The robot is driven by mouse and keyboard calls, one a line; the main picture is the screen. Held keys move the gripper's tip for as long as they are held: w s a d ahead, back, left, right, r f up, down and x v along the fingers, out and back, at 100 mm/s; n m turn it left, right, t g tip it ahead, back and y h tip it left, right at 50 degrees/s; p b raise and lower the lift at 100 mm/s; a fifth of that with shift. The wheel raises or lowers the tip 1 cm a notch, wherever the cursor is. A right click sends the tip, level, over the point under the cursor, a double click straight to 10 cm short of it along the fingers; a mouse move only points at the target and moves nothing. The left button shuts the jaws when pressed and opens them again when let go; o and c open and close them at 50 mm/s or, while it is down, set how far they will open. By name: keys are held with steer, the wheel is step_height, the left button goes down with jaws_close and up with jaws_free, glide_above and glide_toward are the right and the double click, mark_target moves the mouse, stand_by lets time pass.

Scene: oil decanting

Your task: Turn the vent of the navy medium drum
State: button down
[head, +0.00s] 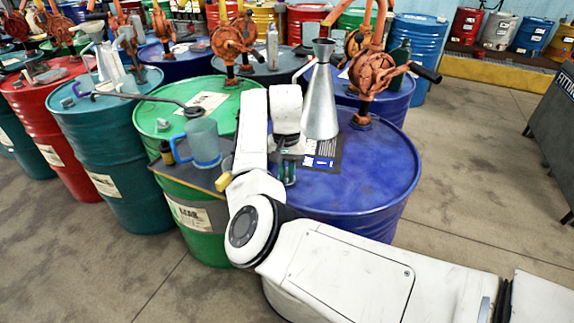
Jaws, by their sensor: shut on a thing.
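The navy drum (385,190) stands right of centre, its deep blue top facing up. My arm reaches in from the lower right and bends up in front of the drum. My gripper (288,141) points down at the left part of the drum's top, below the white wrist. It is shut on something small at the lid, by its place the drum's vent. The vent itself is hidden by the gripper and wrist, so its angle cannot be told.
A metal funnel (321,98) stands on the drum close right of my wrist. An orange hand pump (371,75) rises behind it.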

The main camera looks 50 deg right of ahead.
steer(key=m+p, duration=0.1)
steer(key=m, duration=0.2)
steer(key=shift+w+r+m, duration=0.1)
steer(key=shift+m, duration=0.3)
steer(key=shift+w+m+p, duration=0.15)
steer(key=shift+m+p, duration=0.4)
steer(key=shift+m, duration=1.25)
steer(key=c, duration=1.1)
jaws_free()
step_height(320, 180, up, 11)
steer(key=shift+f+b, duration=0.15)
steer(key=shift+b, duration=0.35)
steer(key=shift+f, duration=0.1)
